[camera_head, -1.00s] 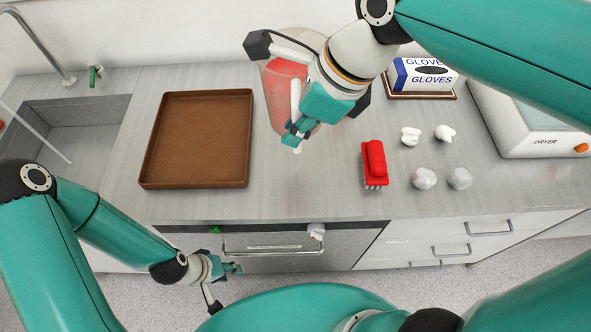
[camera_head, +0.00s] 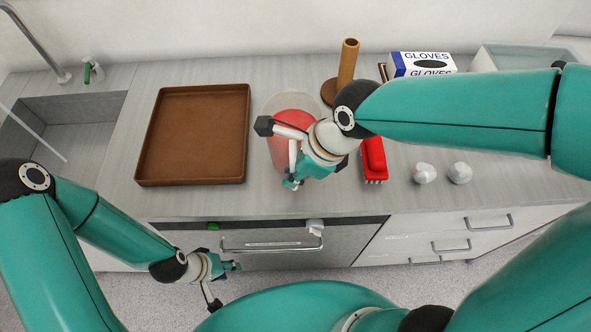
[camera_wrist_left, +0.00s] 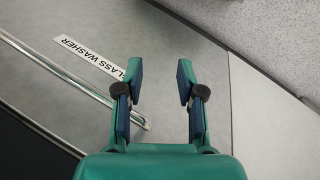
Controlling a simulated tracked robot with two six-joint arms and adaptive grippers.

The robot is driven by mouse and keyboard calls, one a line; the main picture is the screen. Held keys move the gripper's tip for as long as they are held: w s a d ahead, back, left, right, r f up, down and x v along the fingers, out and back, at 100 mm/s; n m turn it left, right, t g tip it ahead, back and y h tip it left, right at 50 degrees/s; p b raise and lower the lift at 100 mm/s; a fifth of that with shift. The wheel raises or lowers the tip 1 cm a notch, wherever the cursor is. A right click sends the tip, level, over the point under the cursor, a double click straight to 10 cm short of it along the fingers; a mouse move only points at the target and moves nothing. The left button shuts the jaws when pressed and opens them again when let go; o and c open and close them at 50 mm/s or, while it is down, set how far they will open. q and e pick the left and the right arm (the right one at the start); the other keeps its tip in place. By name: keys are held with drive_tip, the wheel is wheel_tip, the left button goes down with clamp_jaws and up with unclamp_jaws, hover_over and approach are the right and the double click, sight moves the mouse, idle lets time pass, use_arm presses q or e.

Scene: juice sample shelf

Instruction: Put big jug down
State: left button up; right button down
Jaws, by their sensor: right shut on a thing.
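The big jug (camera_head: 283,117) is clear with red juice inside. It is upright at the middle of the worktop, to the right of the brown tray. My right gripper (camera_head: 292,181) is shut on the jug at its near side, and my wrist hides part of it. I cannot tell whether its base touches the worktop. My left gripper (camera_head: 234,268) hangs in front of the counter, away from the jug. In the left wrist view my left gripper (camera_wrist_left: 158,78) is open and empty, facing the glass washer front.
The brown tray (camera_head: 154,145) lies empty at left, near the sink (camera_head: 60,122). A brown post on a round base (camera_head: 347,65) stands behind my right arm. A red brush (camera_head: 374,158) is close right of the jug, with crumpled white pieces (camera_head: 424,173) and a glove box (camera_head: 423,62) beyond.

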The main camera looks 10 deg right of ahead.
drive_tip(key=c, duration=1.2)
unclamp_jaws()
drive_tip(key=shift+o, duration=0.2)
drive_tip(key=shift+r, duration=0.1)
drive_tip(key=v, duration=1.2)
drive_tip(key=shift+s, duration=0.1)
